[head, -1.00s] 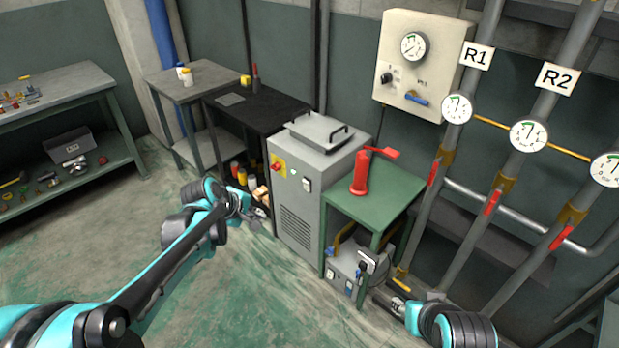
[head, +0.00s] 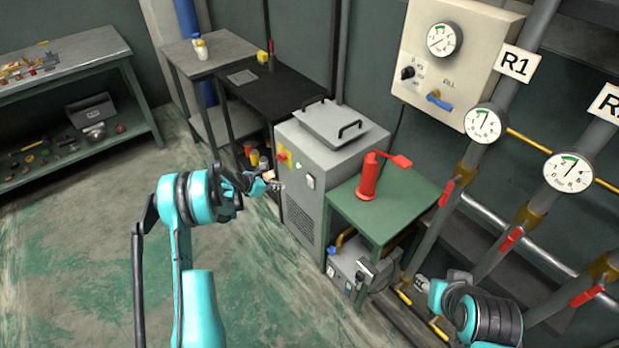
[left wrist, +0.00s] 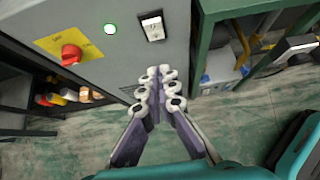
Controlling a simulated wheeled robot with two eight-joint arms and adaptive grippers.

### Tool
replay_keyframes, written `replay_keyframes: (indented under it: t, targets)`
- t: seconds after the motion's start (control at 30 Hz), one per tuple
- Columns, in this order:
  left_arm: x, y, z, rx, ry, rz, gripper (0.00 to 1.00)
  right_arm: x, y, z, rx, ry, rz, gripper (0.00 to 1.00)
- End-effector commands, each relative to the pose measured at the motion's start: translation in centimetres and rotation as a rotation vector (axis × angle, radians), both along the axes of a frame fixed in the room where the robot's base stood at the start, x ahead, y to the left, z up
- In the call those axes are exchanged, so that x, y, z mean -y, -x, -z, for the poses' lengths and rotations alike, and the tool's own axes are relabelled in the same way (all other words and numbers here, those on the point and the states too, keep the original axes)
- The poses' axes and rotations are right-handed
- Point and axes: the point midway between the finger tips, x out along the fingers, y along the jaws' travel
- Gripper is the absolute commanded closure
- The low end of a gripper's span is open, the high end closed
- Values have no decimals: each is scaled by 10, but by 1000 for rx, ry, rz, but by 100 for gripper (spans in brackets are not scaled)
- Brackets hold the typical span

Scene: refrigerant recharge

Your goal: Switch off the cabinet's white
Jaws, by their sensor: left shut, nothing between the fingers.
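The grey cabinet (head: 300,200) stands at the middle of the head view. On its front are a red knob on a yellow plate (head: 283,157), a small green light and a white switch (head: 311,181). In the left wrist view the white switch (left wrist: 152,27) is near the top, right of the lit green light (left wrist: 110,29) and the red knob (left wrist: 71,54). My left gripper (head: 277,184) is shut and empty, in front of the cabinet; in the left wrist view its fingertips (left wrist: 160,75) appear below the switch, apart from it. My right gripper (head: 436,282) is at the lower right, its fingers unclear.
A green table (head: 385,200) with a red hand pump (head: 368,178) stands right of the cabinet, with a grey machine (head: 355,265) beneath it. A black table (head: 262,97) stands to the left. Pipes with gauges are at the right. The floor at left is clear.

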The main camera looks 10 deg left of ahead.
Motion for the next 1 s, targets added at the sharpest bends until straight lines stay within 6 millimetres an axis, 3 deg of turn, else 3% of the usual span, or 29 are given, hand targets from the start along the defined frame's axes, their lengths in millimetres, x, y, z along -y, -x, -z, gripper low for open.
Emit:
replay_keyframes:
  t: [0.53,1.0]
  targets:
    - [4,-6,11,-5,11,-7,100,0,0,4,0,0,0,60]
    - [49,-63,70,-5,11,-6,100,0,0,40,0,0,0,60]
